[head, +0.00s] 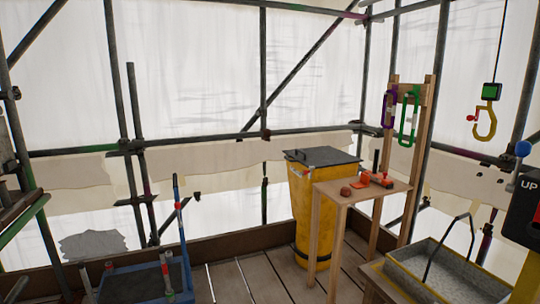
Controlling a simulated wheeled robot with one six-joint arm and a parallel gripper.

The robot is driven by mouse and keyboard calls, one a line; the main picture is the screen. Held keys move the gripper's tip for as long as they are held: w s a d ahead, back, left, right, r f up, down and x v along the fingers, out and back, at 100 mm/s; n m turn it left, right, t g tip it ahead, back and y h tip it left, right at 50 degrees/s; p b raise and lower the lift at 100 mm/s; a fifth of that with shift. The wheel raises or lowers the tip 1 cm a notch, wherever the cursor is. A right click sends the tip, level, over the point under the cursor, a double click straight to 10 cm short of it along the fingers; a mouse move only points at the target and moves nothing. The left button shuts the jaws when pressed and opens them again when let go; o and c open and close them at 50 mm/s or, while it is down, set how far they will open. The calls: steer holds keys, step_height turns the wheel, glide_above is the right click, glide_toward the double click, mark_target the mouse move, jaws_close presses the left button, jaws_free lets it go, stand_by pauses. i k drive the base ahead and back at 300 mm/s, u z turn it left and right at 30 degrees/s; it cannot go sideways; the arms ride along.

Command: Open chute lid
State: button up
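The chute (306,215) is a tall yellow body standing on the planks near the middle of the head view. Its dark grey lid (325,156) lies flat across the top and looks closed. A small dark handle (295,154) shows at the lid's left end. A wooden table hides part of the chute's right side. My gripper is not in view.
The wooden table (348,190) beside the chute carries small orange and reddish objects (375,180). A grey tray (440,276) with a bail handle stands at lower right. A yellow hook (485,122) hangs at right. A blue crate (140,285) stands at lower left. Scaffold poles surround the deck.

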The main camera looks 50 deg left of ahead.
mark_target(322, 156)
steer(key=u, duration=1.6)
steer(key=i, duration=1.65)
steer(key=u, duration=0.3)
steer(key=i, duration=2.2)
steer(key=z, duration=0.05)
